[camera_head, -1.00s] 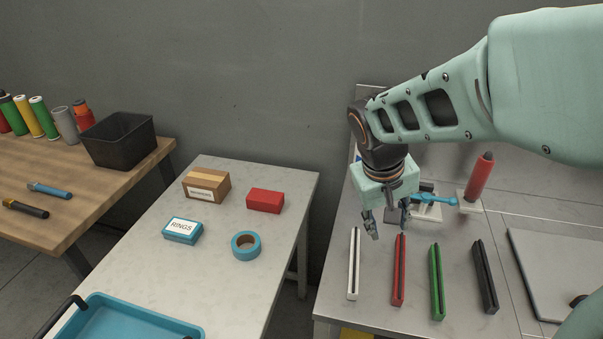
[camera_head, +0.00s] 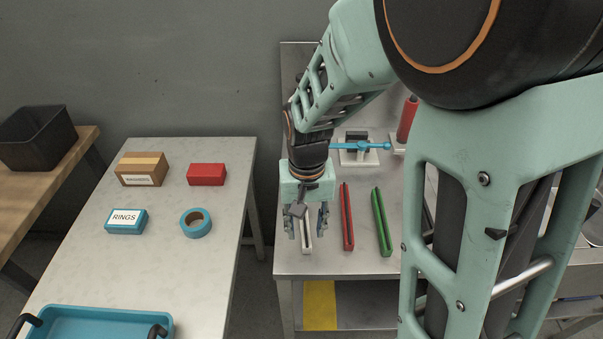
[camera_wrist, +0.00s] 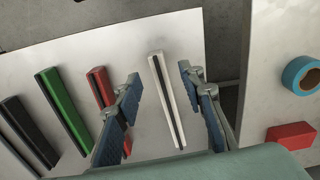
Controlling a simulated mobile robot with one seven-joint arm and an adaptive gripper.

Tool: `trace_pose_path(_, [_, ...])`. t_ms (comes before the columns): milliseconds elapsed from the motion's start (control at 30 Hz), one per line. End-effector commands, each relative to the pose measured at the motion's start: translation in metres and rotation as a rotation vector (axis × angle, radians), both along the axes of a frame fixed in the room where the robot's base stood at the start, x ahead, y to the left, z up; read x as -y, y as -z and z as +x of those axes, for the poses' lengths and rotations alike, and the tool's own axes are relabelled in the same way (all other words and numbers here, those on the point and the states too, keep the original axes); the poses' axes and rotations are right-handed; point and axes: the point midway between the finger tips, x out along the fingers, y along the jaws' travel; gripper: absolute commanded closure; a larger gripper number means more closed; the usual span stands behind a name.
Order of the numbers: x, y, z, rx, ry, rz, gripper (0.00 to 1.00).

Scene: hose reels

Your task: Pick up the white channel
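The white channel (camera_head: 306,240) is a long narrow white bar with a dark slot, lying on the grey steel table. In the head view my gripper hides much of it. In the wrist view the white channel (camera_wrist: 167,100) lies between the two fingers. My gripper (camera_head: 307,227) is open and points down over the white channel; it also shows in the wrist view (camera_wrist: 162,120). The fingers stand apart on either side of the channel, not visibly touching it.
A red channel (camera_head: 347,217) and a green channel (camera_head: 382,222) lie to the right; a black channel (camera_wrist: 28,132) shows in the wrist view. A blue-handled clamp (camera_head: 358,148) stands behind. The pale table (camera_head: 150,258) at left holds boxes, tape and a blue tray.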

Motion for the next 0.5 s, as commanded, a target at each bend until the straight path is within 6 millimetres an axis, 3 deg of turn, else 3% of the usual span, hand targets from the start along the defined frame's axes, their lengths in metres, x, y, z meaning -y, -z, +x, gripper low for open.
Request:
trace_pose_path(300, [0.003,0.042,-0.006,-0.003,-0.001,-0.003,0.64])
trace_pose_path(500, [0.003,0.053,-0.005,0.001,0.000,-0.002,0.64])
